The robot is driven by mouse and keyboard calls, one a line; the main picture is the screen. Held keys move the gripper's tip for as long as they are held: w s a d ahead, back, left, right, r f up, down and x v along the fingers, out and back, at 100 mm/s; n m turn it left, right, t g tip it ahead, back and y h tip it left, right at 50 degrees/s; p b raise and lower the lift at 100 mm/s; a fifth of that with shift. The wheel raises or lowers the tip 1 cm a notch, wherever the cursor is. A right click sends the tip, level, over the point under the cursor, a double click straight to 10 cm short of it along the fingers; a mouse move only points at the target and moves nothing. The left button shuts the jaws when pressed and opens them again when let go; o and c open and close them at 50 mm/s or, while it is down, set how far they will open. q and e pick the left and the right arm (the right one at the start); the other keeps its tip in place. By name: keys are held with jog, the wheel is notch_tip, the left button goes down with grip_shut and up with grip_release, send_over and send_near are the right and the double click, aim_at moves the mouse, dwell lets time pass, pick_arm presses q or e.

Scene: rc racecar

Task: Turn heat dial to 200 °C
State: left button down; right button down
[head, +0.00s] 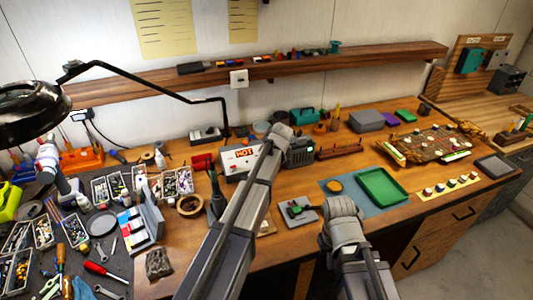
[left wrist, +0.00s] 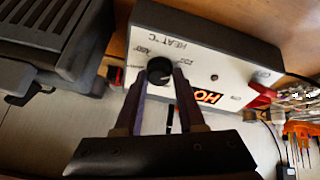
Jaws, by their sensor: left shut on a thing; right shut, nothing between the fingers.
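The heat unit (head: 240,160) is a white-fronted box with an orange HOT label, at the back middle of the bench. In the left wrist view its panel (left wrist: 225,65) appears upside down, with HEAT °C lettering. The round black heat dial (left wrist: 160,68) is on this panel. My left gripper (left wrist: 160,76) is shut on the dial, one finger on each side. The dial's pointer and setting are too small to read. In the head view my left arm hides the dial. My right gripper (head: 338,212) is shut and empty over the bench's front; its fingertips are not clear.
A dark grey slotted box (head: 299,151) stands close to the heat unit's right side. A green tray (head: 382,187) lies on a blue mat at the right. Tools and parts bins crowd the left. A black lamp arm (head: 150,92) crosses above the back left.

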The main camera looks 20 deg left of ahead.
dwell(0.4)
pick_arm(q)
jog(key=c, duration=0.5)
grip_release()
jog(key=p+v, duration=0.6)
jog(key=v, duration=0.1)
jog(key=shift+s+d+r, duration=0.2)
jog(key=shift+s+r, duration=0.05)
jog(key=shift+r, duration=0.05)
